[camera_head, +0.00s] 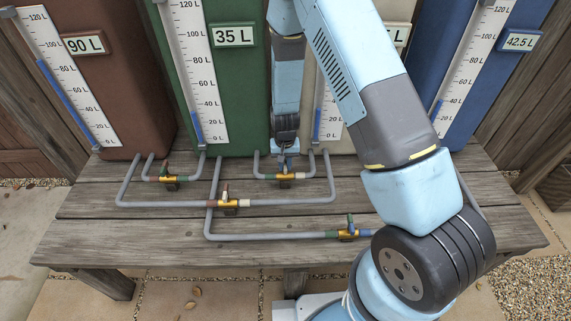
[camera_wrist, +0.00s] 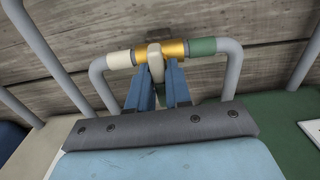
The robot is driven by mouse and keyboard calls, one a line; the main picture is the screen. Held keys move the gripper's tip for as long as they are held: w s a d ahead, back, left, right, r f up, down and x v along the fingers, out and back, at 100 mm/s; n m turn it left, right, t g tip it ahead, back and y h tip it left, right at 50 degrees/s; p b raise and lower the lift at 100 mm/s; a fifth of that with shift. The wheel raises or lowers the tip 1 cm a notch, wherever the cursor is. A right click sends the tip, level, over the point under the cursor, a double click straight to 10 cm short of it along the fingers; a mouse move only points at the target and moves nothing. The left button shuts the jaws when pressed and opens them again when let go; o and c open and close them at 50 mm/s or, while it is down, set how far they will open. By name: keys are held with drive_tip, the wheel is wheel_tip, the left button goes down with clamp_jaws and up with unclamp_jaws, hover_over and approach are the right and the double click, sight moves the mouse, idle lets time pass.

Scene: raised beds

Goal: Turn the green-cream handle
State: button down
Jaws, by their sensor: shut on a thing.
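The brass valve (camera_head: 285,176) with the green-cream handle sits on a grey pipe between the green tank and the cream tank. In the wrist view, the valve body (camera_wrist: 174,50) has a cream band at left and a green band at right. Its handle (camera_wrist: 156,64), cream on the visible side, stands between the two blue fingers of my gripper (camera_wrist: 158,85). The gripper is shut on the handle. In the head view, my gripper (camera_head: 286,160) comes down from above onto this valve, and the handle is mostly hidden there.
Other brass valves sit on the pipes at left (camera_head: 168,179), at centre front (camera_head: 228,203) and at right front (camera_head: 347,234). Brown (camera_head: 120,60), green (camera_head: 240,90), cream and blue (camera_head: 500,75) tanks with gauges stand behind. The wooden bench (camera_head: 130,235) is clear at front left.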

drive_tip(key=c, duration=1.1)
unclamp_jaws()
wheel_tip(320, 180, up, 14)
drive_tip(key=shift+w+f, duration=0.1)
drive_tip(key=shift+f, duration=0.05)
